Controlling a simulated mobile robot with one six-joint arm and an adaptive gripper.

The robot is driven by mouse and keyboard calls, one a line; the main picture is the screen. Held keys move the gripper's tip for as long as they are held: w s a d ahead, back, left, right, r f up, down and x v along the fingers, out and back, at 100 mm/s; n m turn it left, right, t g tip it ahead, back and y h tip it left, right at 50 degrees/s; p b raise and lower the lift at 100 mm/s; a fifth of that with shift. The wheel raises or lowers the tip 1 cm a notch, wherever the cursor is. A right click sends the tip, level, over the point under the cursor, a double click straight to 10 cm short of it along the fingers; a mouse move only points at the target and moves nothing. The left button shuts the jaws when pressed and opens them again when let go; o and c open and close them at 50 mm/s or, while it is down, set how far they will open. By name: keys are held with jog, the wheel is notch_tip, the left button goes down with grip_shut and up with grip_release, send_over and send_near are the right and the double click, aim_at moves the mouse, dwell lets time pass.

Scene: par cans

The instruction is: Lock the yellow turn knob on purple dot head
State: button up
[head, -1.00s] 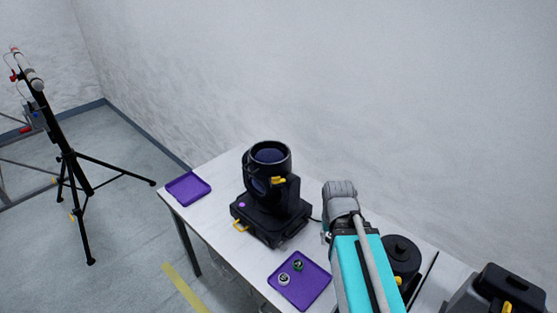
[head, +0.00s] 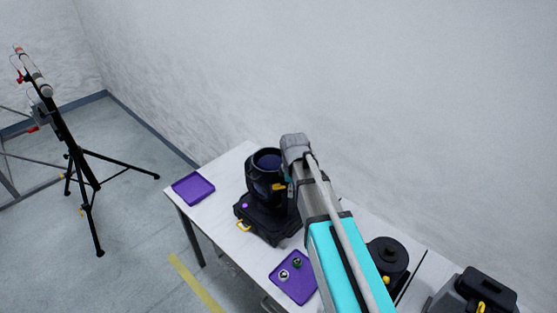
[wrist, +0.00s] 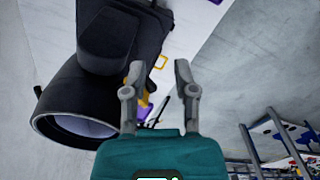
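The purple dot head is a black moving-head lamp (head: 254,185) on the white table, its lens end tipped upward. The purple dot (head: 245,206) is on its base. The yellow turn knob (head: 279,187) shows on the side of the head, close beside my arm. In the wrist view the lamp (wrist: 105,35) fills the upper left, and a yellow part (wrist: 147,98), likely the knob, shows partly behind the left finger. My gripper (wrist: 158,75) is open, with a clear gap between its fingers. The head view hides its fingers behind my arm.
A purple tray (head: 278,269) with small round items lies in front of the lamp. An empty purple tray (head: 193,188) is at the table's left end. A black round device (head: 388,255) and a black case (head: 474,293) stand right. A tripod (head: 76,150) stands left.

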aim_at(277, 185)
jog(key=w+a+r+n+p, duration=0.1)
jog(key=w+a+r+n, duration=0.1)
jog(key=n, duration=0.1)
jog(key=w+a+r+n+p, duration=0.2)
jog(key=w+a, duration=0.1)
jog(key=shift+r+n, duration=0.2)
jog(key=shift+n, duration=0.2)
jog(key=shift+f, duration=0.2)
jog(key=shift+f+b, duration=3.35)
jog(key=shift+b, duration=0.1)
grip_shut()
